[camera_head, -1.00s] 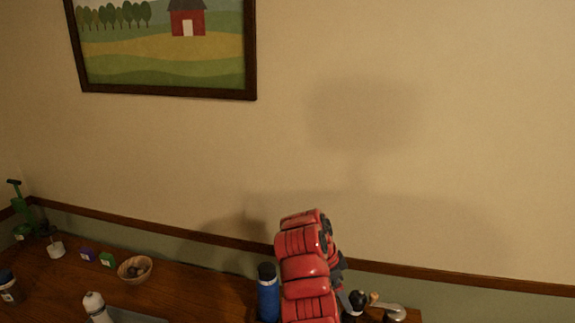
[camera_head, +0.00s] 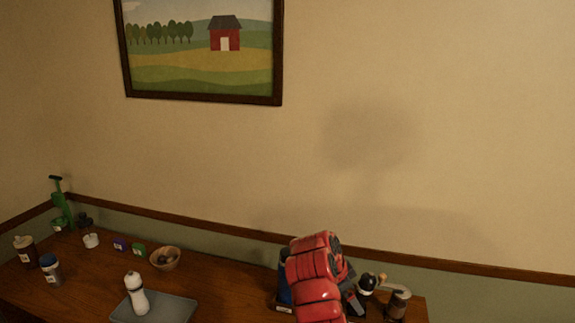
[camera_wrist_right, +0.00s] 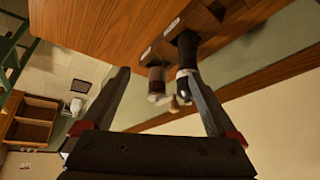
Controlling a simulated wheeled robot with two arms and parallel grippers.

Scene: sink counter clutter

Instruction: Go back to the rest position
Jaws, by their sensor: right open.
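My right arm rises in red segments at the lower middle of the head view, in front of the counter (camera_head: 235,290). Its dark gripper shows only partly there, beside several small items. In the right wrist view my right gripper (camera_wrist_right: 155,74) is open, its two dark fingers wide apart. Nothing is clamped between them. A jar (camera_wrist_right: 156,82) and a dark bottle (camera_wrist_right: 187,52) on the counter show beyond the fingers. My left gripper is not in view.
On the counter are a white bottle (camera_head: 137,295) on a grey tray (camera_head: 178,308), a wooden bowl (camera_head: 165,259), a blue bottle (camera_head: 284,280) partly behind my arm, and a dark jar (camera_head: 397,304). A framed picture (camera_head: 203,88) hangs on the wall.

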